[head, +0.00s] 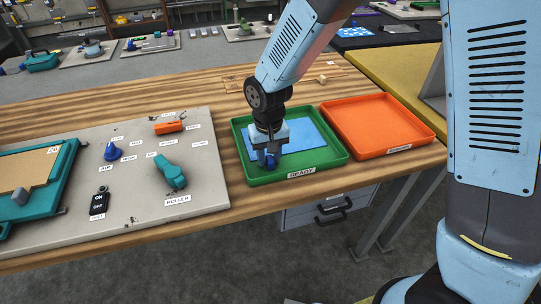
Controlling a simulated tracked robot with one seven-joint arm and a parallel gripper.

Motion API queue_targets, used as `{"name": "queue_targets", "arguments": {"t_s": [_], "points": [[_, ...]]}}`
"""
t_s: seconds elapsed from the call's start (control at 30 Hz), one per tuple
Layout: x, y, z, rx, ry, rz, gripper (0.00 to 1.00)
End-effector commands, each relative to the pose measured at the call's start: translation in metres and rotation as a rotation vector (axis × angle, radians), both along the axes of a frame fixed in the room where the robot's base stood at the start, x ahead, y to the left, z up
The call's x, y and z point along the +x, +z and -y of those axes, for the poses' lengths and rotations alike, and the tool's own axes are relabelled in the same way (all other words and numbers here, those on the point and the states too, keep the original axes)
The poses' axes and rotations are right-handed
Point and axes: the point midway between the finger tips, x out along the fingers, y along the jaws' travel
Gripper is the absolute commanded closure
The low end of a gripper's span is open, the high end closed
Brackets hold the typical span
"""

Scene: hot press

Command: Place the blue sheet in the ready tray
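The blue sheet (308,135) lies flat inside the green tray (239,140), whose front label reads READY. My gripper (267,160) points down over the left part of this tray, at the sheet's left side. A small dark blue piece shows between or at its fingertips. I cannot tell whether this piece is part of the sheet, or whether the fingers touch or grip it. My gripper and wrist hide the sheet's left part.
An orange tray (408,145), empty, stands right beside the green one. Left is a grey panel (215,190) with a blue knob (111,150), an orange part (169,127), a teal roller handle (171,172), a black switch (99,202) and a teal frame (62,185).

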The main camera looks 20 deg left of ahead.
Motion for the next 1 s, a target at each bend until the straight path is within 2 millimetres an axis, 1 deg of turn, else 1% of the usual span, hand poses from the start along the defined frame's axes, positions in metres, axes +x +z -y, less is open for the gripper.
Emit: {"name": "queue_targets", "arguments": {"t_s": [0.03, 0.1, 0.13, 0.37, 0.47, 0.57, 0.63, 0.8, 1.0], "points": [[0.0, 0.0, 0.0, 0.0, 0.0, 0.0, 0.59], [0.0, 0.0, 0.0, 0.0, 0.0, 0.0, 0.52], [0.0, 0.0, 0.0, 0.0, 0.0, 0.0, 0.52], [0.0, 0.001, 0.0, 0.0, 0.0, 0.0, 0.52], [0.0, 0.006, 0.0, 0.001, -0.001, 0.001, 0.52], [0.001, 0.018, 0.0, 0.003, -0.001, 0.003, 0.52], [0.001, 0.029, 0.0, 0.002, -0.001, 0.002, 0.52], [0.001, 0.063, 0.0, 0.003, -0.001, 0.004, 0.52], [0.001, 0.098, 0.0, 0.003, -0.002, 0.003, 0.52]]}}
